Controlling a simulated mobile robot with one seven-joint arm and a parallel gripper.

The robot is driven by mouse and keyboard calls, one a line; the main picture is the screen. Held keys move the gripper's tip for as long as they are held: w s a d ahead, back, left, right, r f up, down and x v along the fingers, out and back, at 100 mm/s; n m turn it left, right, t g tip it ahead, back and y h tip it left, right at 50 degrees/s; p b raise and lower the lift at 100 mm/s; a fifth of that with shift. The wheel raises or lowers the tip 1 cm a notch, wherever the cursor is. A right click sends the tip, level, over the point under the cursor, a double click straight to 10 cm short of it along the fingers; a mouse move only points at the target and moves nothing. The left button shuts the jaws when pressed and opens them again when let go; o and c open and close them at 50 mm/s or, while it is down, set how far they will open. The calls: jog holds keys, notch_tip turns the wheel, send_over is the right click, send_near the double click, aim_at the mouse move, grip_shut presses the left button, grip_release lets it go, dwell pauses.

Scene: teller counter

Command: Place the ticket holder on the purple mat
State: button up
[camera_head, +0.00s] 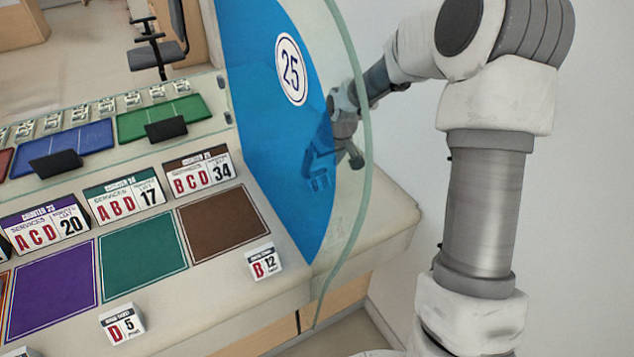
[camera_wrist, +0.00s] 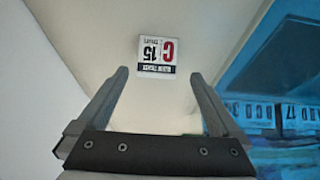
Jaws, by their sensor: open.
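A small white ticket holder reading C 15 (camera_wrist: 157,52) stands on the pale counter in the wrist view, upside down in the picture. My gripper (camera_wrist: 157,77) is open and empty, its two fingers apart on either side of the near edge of that holder in the picture; contact is not visible. In the head view my gripper (camera_head: 338,160) is beyond the curved glass and partly behind the blue panel, and the C 15 holder cannot be made out. The purple mat (camera_head: 52,288) lies bare at the left, in front of the sign A C D 20 (camera_head: 45,226).
A green mat (camera_head: 142,256) and brown mat (camera_head: 223,224) lie right of the purple one. Ticket holders D 5 (camera_head: 122,324) and B 12 (camera_head: 264,262) stand near the front edge. The blue panel (camera_head: 270,110) and curved glass (camera_head: 362,150) stand between the mats and my arm.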

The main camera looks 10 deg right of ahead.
jog(key=shift+d+b+x, duration=0.2)
jog(key=shift+b+x, duration=0.55)
jog(key=shift+x, duration=2.75)
jog(key=shift+w+r, duration=0.1)
jog(key=c, duration=1.4)
